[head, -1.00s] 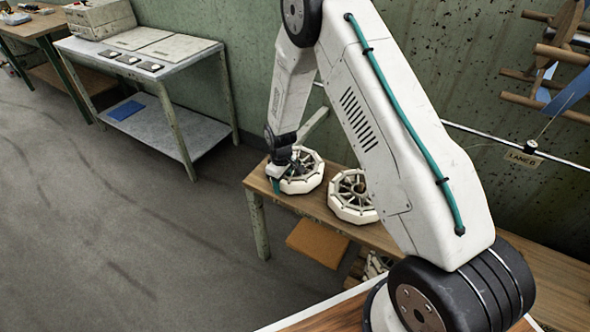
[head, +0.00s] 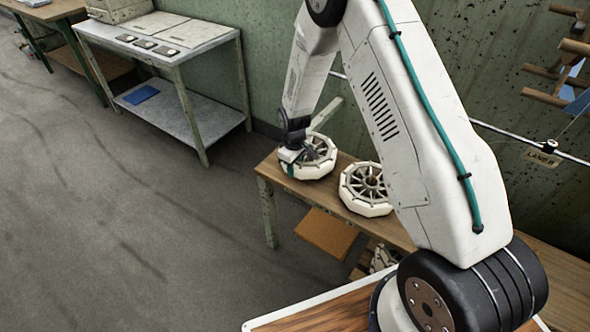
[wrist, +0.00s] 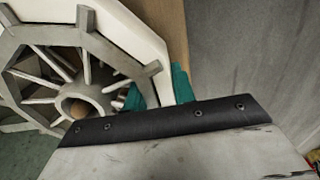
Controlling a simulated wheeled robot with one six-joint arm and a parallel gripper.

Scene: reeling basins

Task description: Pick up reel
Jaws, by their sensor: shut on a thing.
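A white spoked reel (head: 320,163) is at the left end of the narrow wooden bench (head: 400,232). My gripper (head: 292,161) is at its left side, shut on its rim. In the wrist view the reel (wrist: 88,45) fills the left side, with pale spokes and a round brown hub centre. The teal fingertips of my gripper (wrist: 158,91) show on both sides of the white rim. I cannot tell whether the reel touches the bench or is slightly above it. A second similar reel (head: 367,205) lies on the bench to the right.
A grey two-shelf table (head: 170,60) stands at the back left, with open floor (head: 120,210) in front. An orange-brown board (head: 326,233) is below the bench. The green wall (head: 270,40) is close behind. A wooden rack (head: 556,72) is at the upper right.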

